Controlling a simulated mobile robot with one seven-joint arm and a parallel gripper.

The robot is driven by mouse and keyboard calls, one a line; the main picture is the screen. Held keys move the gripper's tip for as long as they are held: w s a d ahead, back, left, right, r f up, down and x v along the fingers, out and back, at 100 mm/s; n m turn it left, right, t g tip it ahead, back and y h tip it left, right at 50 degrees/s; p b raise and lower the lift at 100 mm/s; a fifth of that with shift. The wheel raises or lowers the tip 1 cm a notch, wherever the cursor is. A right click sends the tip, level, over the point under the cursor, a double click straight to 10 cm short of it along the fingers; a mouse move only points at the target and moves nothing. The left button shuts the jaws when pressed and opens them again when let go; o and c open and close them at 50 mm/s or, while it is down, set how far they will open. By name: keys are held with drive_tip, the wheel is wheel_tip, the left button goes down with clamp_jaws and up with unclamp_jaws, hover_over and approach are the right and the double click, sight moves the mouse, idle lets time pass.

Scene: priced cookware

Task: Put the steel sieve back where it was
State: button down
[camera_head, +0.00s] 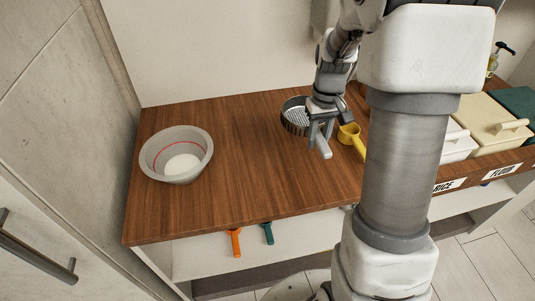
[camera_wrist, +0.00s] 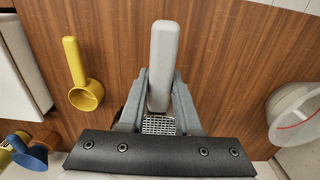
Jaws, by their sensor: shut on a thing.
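The steel sieve (camera_head: 294,117) has a round dark rim, a mesh and a grey handle. It is over the back middle of the wooden counter. In the wrist view its grey handle (camera_wrist: 163,60) runs between my fingers, and some mesh (camera_wrist: 158,125) shows behind them. My gripper (camera_head: 320,126) is shut on the handle; it also shows in the wrist view (camera_wrist: 160,88). My gripper hides part of the sieve. I cannot tell whether the sieve touches the counter.
A yellow scoop (camera_head: 350,134) lies close on the right. A grey bowl (camera_head: 176,168) with a red line stands at the left. Lidded bins (camera_head: 492,122) stand at the right. Orange (camera_head: 235,242) and teal (camera_head: 268,232) handles stick out below the front edge. The counter's middle is clear.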

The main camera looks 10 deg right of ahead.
hover_over(273, 169)
wheel_tip(273, 169, down, 7)
drive_tip(key=shift+r+b, duration=0.1)
drive_tip(key=shift+b, duration=0.35)
drive_tip(key=shift+f+b, duration=0.35)
drive_tip(key=shift+f, duration=1.65)
drive_tip(key=shift+f, duration=0.15)
drive_tip(key=c, duration=0.6)
unclamp_jaws()
